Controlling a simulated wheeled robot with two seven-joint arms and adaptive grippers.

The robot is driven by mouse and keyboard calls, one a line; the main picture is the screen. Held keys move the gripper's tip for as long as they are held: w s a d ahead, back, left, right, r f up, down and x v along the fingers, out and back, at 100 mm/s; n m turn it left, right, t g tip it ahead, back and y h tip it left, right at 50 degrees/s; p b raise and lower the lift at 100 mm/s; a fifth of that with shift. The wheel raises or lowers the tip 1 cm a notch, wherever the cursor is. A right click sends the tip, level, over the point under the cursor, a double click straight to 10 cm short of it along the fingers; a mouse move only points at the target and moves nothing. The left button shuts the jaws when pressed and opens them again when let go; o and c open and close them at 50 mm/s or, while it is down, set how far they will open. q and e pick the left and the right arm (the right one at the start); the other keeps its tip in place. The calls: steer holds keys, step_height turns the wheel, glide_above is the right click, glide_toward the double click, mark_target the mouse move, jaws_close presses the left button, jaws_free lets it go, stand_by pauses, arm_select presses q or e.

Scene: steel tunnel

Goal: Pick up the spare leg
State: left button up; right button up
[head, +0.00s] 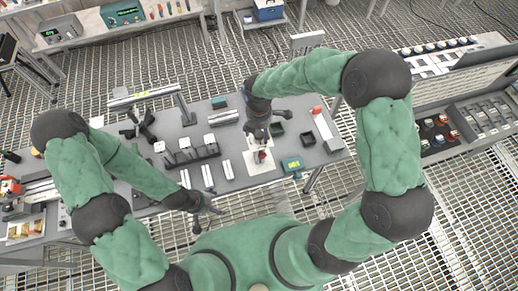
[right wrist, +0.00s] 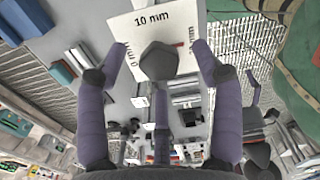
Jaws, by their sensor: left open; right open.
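I cannot tell for certain which thing is the spare leg. A white card (right wrist: 140,28) marked "10 mm" lies under my right gripper (right wrist: 160,57); in the head view the card (head: 251,168) bears a small red and dark item (head: 261,156). My right gripper (head: 259,139) is open, pointing down above the card, with fingers spread; its dark middle finger hides part of the card in the wrist view. My left gripper (head: 208,205) is open and empty at the bench's front edge, near several slim pale bars (head: 208,176).
The grey bench (head: 285,168) holds a dark sectioned rack (head: 192,156), small dark bins (head: 307,139), a green-yellow device (head: 292,164) and a pale plate (head: 322,126) on the right. A lamp-like stand (head: 185,105) rises at the back. Grated floor surrounds the bench.

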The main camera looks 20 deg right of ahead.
step_height(320, 180, down, 2)
steer(key=shift+f, duration=0.1)
jaws_close()
